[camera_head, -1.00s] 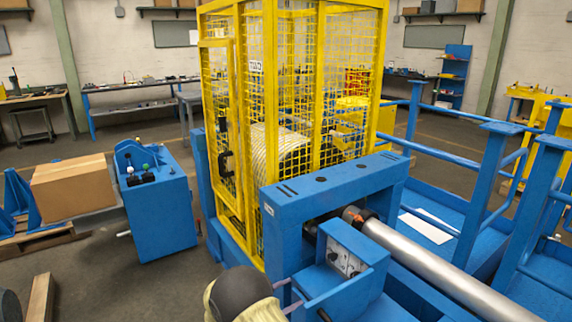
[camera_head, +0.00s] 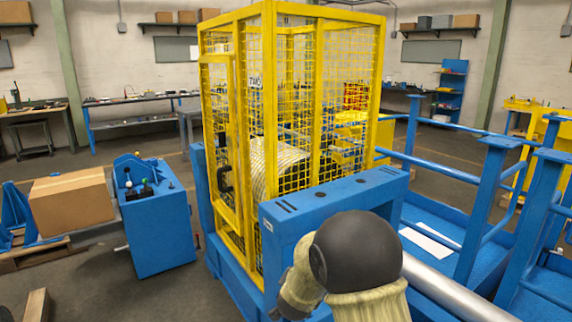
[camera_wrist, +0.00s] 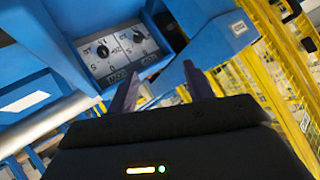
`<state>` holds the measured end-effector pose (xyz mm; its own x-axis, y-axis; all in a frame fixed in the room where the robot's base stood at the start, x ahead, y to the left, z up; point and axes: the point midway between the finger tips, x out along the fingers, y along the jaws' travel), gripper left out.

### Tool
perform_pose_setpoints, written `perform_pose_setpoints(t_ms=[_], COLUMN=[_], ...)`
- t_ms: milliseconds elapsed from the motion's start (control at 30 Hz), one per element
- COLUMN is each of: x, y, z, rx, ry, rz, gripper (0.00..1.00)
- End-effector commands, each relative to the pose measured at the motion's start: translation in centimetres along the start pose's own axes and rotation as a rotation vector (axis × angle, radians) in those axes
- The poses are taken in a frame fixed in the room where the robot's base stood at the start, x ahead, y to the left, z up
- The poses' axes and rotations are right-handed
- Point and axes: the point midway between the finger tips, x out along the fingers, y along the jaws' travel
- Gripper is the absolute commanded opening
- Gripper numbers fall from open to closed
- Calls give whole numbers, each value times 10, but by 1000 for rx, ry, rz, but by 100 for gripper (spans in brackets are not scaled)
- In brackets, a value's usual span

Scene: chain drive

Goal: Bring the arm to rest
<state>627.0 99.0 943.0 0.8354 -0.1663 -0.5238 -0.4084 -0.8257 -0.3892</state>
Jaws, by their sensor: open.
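My gripper (camera_wrist: 166,90) shows in the wrist view with its two dark fingers apart and nothing between them. Beyond the fingers is a blue control box with a grey panel (camera_wrist: 118,55) carrying two black rotary knobs. The panel appears tilted in that view, and the fingers look apart from it. In the head view my arm, with a black rounded joint and a beige sleeve, rises at the bottom centre in front of the blue machine frame (camera_head: 330,200). My gripper and the control box are hidden in the head view.
A yellow mesh cage (camera_head: 318,110) stands on the blue machine. A steel shaft (camera_head: 450,292) runs to the lower right beside blue railings (camera_head: 490,190). A blue cabinet with levers (camera_head: 160,230) and a cardboard box (camera_head: 72,202) stand left. Some floor is free around the cabinet.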

Motion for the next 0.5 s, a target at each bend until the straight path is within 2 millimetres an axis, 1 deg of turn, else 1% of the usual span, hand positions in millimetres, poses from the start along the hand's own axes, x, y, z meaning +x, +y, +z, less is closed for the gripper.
perform_pose_setpoints(t_ms=[33, 167, 267, 300, 400, 500], x=[-14, -51, -85, -99, -131, -160], y=[10, 39, 68, 80, 111, 140], z=[-4, 2, 10, 15, 24, 32], rx=[-37, -162, -264, -305, -396, -468], ry=[-61, -238, -371, -422, -534, -625], rz=[-15, -42, -43, -40, -23, 2], gripper=[52, 52, 52, 52, 52, 52])
